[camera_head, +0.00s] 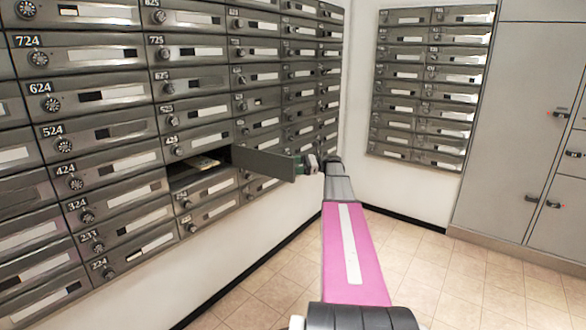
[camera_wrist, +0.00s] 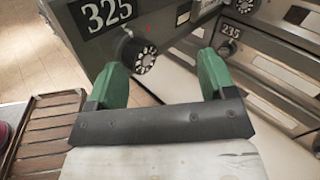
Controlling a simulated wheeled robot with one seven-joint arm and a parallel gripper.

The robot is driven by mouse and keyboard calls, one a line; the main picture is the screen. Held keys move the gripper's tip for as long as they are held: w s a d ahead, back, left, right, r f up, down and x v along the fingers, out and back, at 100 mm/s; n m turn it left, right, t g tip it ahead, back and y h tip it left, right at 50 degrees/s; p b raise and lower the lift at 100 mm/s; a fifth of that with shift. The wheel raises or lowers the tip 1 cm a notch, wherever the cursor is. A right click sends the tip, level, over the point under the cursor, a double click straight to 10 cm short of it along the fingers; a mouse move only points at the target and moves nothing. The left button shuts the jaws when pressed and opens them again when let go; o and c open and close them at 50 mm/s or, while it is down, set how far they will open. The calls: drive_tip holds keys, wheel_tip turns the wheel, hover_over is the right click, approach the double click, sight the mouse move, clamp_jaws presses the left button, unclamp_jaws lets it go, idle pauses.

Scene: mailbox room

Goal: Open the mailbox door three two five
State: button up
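The mailbox door 325 (camera_head: 262,163) stands swung out from the wall of mailboxes, with its open compartment (camera_head: 188,180) to the left. A small light item, perhaps mail, lies inside the compartment. In the wrist view the door (camera_wrist: 88,38) shows its white number 325 and a round dial knob (camera_wrist: 140,57). My gripper (camera_wrist: 160,62) has its two green fingers wide apart, with the knob showing between them near the left finger. Nothing is held. In the head view my gripper (camera_head: 308,165) is at the door's free edge; whether it touches the door is unclear.
Closed mailboxes (camera_head: 90,95) surround the opening. Mailbox 235 (camera_wrist: 245,38) is just right of my gripper in the wrist view. A second mailbox bank (camera_head: 425,85) and grey cabinets (camera_head: 520,120) stand at the right. The tiled floor (camera_head: 460,280) is clear.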

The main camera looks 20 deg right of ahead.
drive_tip(key=d, duration=0.1)
drive_tip(key=w+d, duration=0.1)
drive_tip(key=d, duration=0.1)
drive_tip(key=w+d, duration=0.1)
drive_tip(key=d, duration=0.1)
drive_tip(key=shift+w+d, duration=0.15)
idle(0.4)
idle(0.4)
drive_tip(key=s+d, duration=0.2)
drive_tip(key=d, duration=0.8)
drive_tip(key=shift+d, duration=0.3)
